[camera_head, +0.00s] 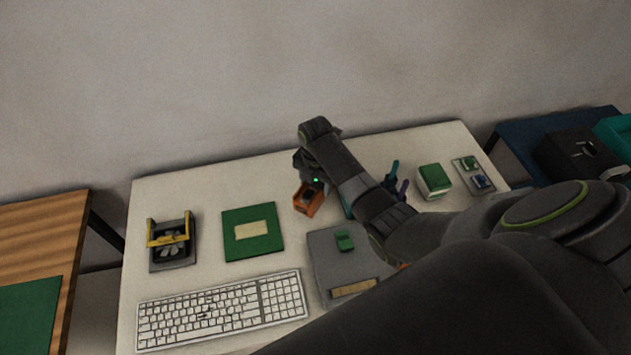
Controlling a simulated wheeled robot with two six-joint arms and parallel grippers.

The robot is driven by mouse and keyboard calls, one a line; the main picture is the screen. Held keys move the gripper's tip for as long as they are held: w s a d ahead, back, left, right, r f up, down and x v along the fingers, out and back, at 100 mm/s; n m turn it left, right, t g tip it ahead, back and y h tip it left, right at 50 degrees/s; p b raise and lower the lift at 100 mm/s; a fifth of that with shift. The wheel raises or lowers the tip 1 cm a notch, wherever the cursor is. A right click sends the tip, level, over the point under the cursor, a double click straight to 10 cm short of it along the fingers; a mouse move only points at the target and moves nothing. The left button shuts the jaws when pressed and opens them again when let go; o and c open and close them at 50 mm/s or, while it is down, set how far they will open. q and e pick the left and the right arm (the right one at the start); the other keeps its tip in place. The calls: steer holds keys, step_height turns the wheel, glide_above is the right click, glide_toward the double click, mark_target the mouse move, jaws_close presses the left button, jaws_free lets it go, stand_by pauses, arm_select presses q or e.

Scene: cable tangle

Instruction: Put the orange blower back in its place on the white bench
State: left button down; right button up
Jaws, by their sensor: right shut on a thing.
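The orange blower (305,204) is a small boxy thing with a dark opening, at the back middle of the white bench (203,193). My right gripper (313,184) reaches over the bench from the right and is shut on the blower from above. The fingers are small and dark here, and the wrist partly hides them. I cannot tell whether the blower touches the bench top or hangs just above it. My left gripper is not in view.
A green mat (265,242) with a beige piece lies left of the blower. A grey holder with a yellow bar (170,232), a white keyboard (222,310) and a grey board (325,254) are nearby. Green blocks (434,181) stand right, beyond my arm. The back-left bench is clear.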

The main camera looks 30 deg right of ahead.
steer(key=shift+f, duration=0.5)
steer(key=o, duration=0.9)
steer(key=shift+o, duration=0.2)
steer(key=shift+r, duration=0.1)
steer(key=shift+r, duration=0.4)
step_height(320, 180, up, 9)
steer(key=shift+w+f+b, duration=0.1)
steer(key=shift+b, duration=0.95)
step_height(320, 180, up, 3)
steer(key=shift+r+p, duration=0.2)
steer(key=shift+p, duration=0.65)
